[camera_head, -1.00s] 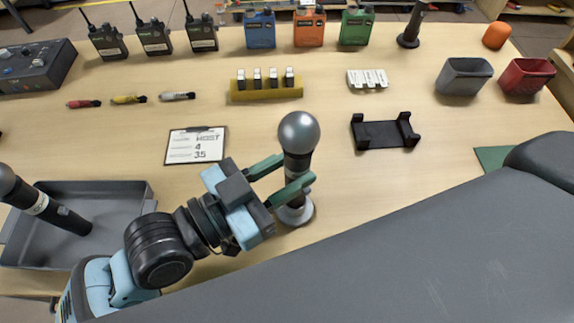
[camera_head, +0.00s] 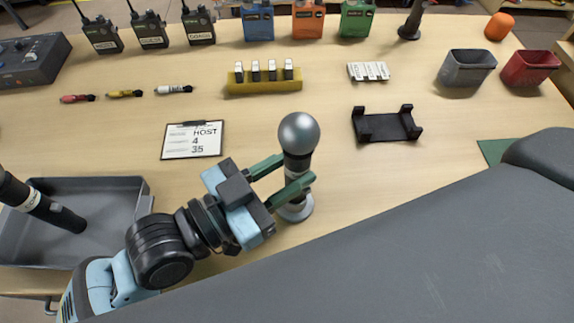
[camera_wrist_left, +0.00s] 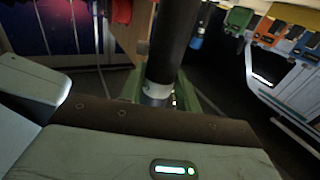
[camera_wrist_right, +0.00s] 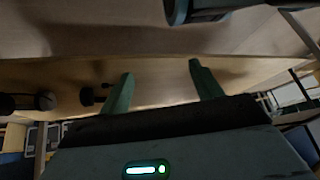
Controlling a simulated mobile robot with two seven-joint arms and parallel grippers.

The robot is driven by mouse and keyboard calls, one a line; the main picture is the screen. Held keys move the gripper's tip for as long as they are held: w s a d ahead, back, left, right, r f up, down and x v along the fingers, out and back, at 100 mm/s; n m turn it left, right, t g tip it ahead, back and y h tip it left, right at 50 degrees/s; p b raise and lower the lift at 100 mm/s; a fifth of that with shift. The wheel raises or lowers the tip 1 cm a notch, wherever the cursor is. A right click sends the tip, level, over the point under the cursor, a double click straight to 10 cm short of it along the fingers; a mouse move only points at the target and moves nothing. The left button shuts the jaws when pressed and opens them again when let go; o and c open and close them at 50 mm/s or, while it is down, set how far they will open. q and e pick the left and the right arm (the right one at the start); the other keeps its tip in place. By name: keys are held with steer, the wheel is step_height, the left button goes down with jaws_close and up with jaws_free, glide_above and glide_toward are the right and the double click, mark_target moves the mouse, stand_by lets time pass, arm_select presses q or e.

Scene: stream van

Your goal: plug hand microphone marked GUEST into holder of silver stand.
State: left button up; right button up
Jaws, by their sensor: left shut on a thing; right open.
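My left gripper (camera_head: 289,178) is shut on an upright hand microphone with a round silver-grey head (camera_head: 299,133) and dark body. The body also shows between the fingers in the left wrist view (camera_wrist_left: 174,45). Directly below is the round silver base of a stand (camera_head: 296,210). The fingers hide the joint, so I cannot tell whether the microphone sits in the holder. I cannot read a GUEST marking on it. A second dark microphone (camera_head: 38,204) with a pale band leans over the grey tray at left. My right gripper (camera_wrist_right: 164,88) is open and empty in its wrist view.
The grey tray (camera_head: 143,195) is left of my arm. A clipboard (camera_head: 192,140) reading HOST, a black cradle (camera_head: 386,125) and a yellow block (camera_head: 264,86) lie beyond. A dark stand (camera_head: 411,22) is far back. A grey padded surface (camera_head: 400,240) fills the lower right.

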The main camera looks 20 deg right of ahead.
arm_select(q)
steer(key=o, duration=1.2)
steer(key=shift+o, duration=0.2)
steer(key=b+v, duration=0.1)
steer(key=v, duration=0.5)
steer(key=shift+f, duration=0.15)
steer(key=shift+v, duration=0.95)
arm_select(e)
steer(key=shift+w+f, duration=0.3)
steer(key=shift+w, duration=0.5)
